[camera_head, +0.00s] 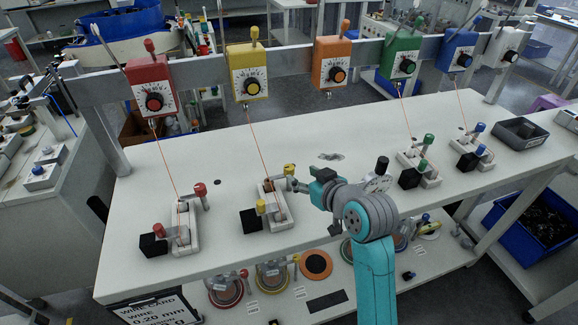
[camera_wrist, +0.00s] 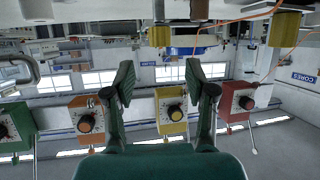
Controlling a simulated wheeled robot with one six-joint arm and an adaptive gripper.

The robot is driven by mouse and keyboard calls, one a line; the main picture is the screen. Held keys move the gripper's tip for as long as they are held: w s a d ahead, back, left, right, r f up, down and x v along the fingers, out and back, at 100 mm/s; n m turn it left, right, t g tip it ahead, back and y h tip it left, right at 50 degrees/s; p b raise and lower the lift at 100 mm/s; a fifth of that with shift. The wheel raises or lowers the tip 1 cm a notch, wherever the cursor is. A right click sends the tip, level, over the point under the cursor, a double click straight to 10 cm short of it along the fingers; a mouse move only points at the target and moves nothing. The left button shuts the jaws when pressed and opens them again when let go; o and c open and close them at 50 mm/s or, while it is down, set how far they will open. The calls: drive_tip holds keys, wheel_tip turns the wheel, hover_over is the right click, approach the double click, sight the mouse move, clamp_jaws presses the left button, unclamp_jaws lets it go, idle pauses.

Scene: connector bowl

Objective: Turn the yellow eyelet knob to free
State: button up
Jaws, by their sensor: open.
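The yellow station (camera_head: 278,214) on the white bench carries two yellow knobs, one at its back (camera_head: 289,170) and one at its front left (camera_head: 261,206). I cannot tell from its shape which is the eyelet knob. My gripper (camera_head: 283,186) reaches in from the right, close to the back knob; contact is not clear. In the wrist view, which appears upside down, my gripper (camera_wrist: 158,76) has its two fingers spread with nothing between them. A large yellow knob (camera_wrist: 285,27) shows at the upper right, outside the fingers. A yellow dial box (camera_wrist: 172,110) shows in the background.
A thin orange wire runs from the yellow dial box (camera_head: 249,72) on the rail down to the station. A black block (camera_head: 250,220) sits left of the station. The red station (camera_head: 181,228) stands farther left.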

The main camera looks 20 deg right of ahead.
sight(291, 169)
drive_tip(key=x, duration=0.8)
drive_tip(key=shift+w+f, duration=0.1)
drive_tip(key=shift+w, duration=0.15)
clamp_jaws()
